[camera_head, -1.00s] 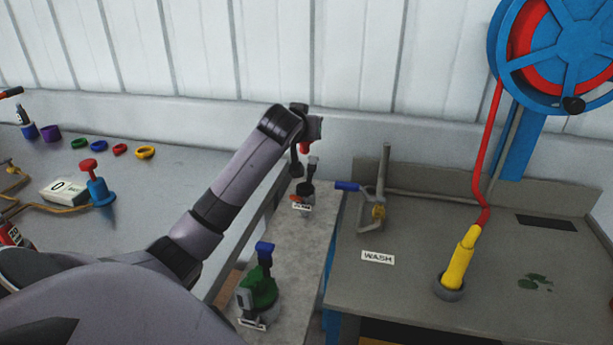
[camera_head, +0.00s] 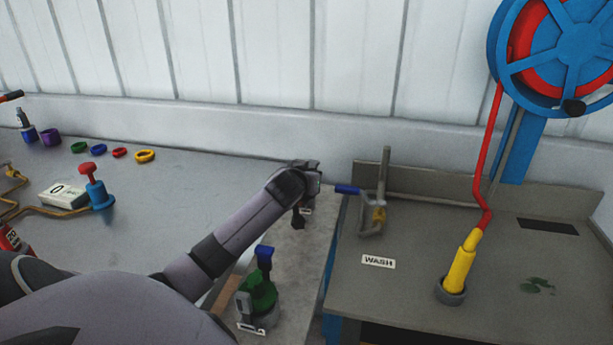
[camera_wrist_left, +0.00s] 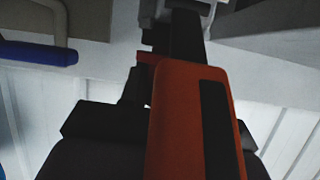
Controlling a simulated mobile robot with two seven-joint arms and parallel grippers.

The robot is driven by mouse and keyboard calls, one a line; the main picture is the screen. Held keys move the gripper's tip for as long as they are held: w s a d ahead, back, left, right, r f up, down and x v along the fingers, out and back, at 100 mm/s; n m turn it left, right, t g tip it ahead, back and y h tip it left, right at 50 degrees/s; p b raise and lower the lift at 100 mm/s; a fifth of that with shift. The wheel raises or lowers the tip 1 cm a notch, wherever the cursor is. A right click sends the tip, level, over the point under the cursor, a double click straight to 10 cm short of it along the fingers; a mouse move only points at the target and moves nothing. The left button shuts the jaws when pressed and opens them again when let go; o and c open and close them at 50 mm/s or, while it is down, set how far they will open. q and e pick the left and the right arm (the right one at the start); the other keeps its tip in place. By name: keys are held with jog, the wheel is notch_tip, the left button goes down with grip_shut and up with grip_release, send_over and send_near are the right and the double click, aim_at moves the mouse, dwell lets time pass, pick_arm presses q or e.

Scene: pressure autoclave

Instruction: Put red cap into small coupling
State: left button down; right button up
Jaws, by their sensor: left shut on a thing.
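My left gripper (camera_head: 299,216) is low over the narrow grey ledge, at the spot where the small coupling stood in the earlier head view. My arm and wrist now hide most of that coupling and the cap. The gripper is shut on the red cap, which showed below the fingers a second ago. In the left wrist view, a dark red piece (camera_wrist_left: 149,58) shows between dark parts and seems to be the cap. A large orange-red part with a black strip (camera_wrist_left: 180,125) fills the middle; I cannot tell whether it belongs to the coupling. Whether cap and coupling touch is hidden. My right gripper is not in view.
A green coupling with a blue top (camera_head: 262,290) stands nearer on the ledge. To the right is the wash table (camera_head: 410,285) with a blue-handled metal fixture (camera_head: 372,212) and a yellow nozzle (camera_head: 460,268). Coloured rings (camera_head: 145,156) lie on the left table.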

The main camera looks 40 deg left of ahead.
pick_arm(q)
jog(key=shift+f, duration=0.3)
jog(key=c, duration=0.8)
grip_release()
jog(key=shift+r, duration=0.1)
jog(key=shift+r, duration=0.4)
jog(key=shift+s+d+p, duration=0.15)
jog(key=shift+s+p, duration=0.15)
jog(key=shift+p, duration=0.2)
jog(key=p+v, duration=0.4)
jog(key=v, duration=0.5)
jog(key=shift+s+d+r+p, duration=0.1)
jog(key=shift+s+p, duration=0.15)
jog(key=shift+p, duration=0.1)
jog(key=shift+v, duration=0.85)
